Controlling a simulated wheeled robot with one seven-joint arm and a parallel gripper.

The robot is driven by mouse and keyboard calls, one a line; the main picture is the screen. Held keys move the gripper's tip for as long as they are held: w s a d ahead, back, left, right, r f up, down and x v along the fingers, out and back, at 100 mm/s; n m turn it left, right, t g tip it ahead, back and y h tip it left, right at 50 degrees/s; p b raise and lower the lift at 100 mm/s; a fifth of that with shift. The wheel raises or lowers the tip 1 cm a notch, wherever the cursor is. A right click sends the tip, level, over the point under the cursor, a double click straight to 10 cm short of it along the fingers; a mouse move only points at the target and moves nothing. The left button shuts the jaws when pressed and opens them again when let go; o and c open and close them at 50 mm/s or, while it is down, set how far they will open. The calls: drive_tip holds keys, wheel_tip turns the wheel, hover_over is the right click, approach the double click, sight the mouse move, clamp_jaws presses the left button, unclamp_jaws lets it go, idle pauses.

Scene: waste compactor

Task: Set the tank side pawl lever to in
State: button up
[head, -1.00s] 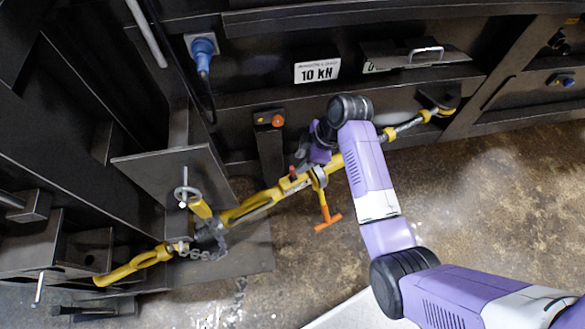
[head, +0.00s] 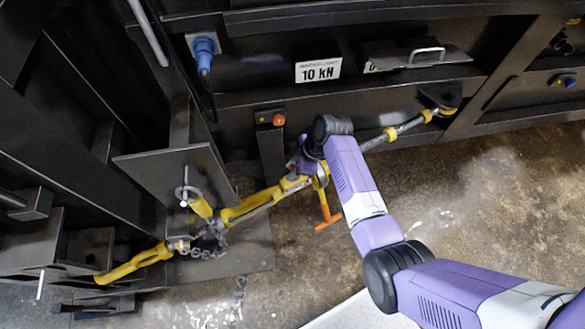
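A yellow ratchet turnbuckle (head: 250,204) runs diagonally between the dark machine on the left and a hook at the upper right. An orange T-shaped handle (head: 328,217) hangs from the yellow collar near its middle. I cannot make out the tank side pawl lever; my gripper and wrist cover part of the ratchet body. My gripper (head: 304,165) is at the ratchet body, just above and left of the orange handle. Its fingers are mostly hidden and small, so I cannot tell whether they are open, shut or touching anything.
A grey chain (head: 205,252) hangs by the turnbuckle's left end, near a dark plate (head: 175,165). A post with an orange button (head: 279,119) stands close behind my gripper. A blue plug (head: 204,55) is at upper left. The brown floor (head: 480,200) at right is open.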

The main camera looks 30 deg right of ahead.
clamp_jaws()
idle(1.2)
